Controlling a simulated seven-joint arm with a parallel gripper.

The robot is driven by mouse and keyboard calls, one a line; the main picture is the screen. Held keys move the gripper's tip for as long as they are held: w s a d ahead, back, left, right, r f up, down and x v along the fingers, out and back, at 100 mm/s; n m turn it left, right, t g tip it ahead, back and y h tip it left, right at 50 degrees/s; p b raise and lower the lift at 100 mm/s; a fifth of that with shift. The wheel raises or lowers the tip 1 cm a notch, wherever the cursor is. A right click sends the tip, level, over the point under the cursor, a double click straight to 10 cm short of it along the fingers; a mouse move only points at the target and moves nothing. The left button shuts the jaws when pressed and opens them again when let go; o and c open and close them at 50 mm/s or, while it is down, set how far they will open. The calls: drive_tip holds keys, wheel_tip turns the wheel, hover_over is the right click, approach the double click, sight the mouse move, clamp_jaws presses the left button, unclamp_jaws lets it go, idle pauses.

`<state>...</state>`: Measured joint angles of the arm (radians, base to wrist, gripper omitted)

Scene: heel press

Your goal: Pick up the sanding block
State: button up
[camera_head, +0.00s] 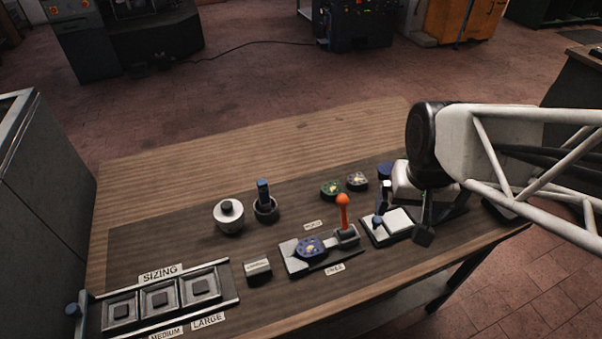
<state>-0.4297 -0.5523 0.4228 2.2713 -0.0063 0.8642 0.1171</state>
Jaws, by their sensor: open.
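A small dark block with a pale, lettered band (258,270) lies on the dark mat between the sizing tray and the lever fixture. It looks like the sanding block, but its lettering is too small to read surely. My gripper (405,214) is at the right of the bench, far to the right of this block. It is open, with its dark fingers pointing down around or just above a small grey-white fixture (398,221). The arm partly hides that area, and I cannot tell whether the fingers touch anything.
A fixture with an orange-knobbed lever (343,205) stands between block and gripper. The sizing tray (238,297) is at front left. The wooden bench's back (250,150) is clear.

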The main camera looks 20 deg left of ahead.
drive_tip(key=s+a+f+n+g, duration=0.15)
drive_tip(key=a+f, duration=0.25)
drive_tip(key=a, duration=0.4)
drive_tip(key=s+a+f+n+t, duration=0.15)
drive_tip(key=a+f, duration=0.25)
drive_tip(key=a, duration=0.4)
drive_tip(key=n+g, duration=0.1)
drive_tip(key=n, duration=0.1)
hover_over(257, 265)
drive_tip(key=shift+h, duration=0.3)
drive_tip(key=f, duration=0.9)
drive_tip(key=shift+w+a+f, duration=0.2)
drive_tip(key=shift+a, duration=0.15)
drive_tip(key=shift+f, duration=0.1)
drive_tip(key=shift+f, duration=1.2)
drive_tip(key=shift+f, duration=0.1)
drive_tip(key=shift+s+d+f, duration=0.1)
drive_tip(key=shift+d+f, duration=0.05)
drive_tip(key=shift+f, duration=1.1)
drive_tip(key=shift+s+d+f, duration=0.1)
drive_tip(key=shift+f, duration=1.15)
drive_tip(key=shift+c, duration=0.3)
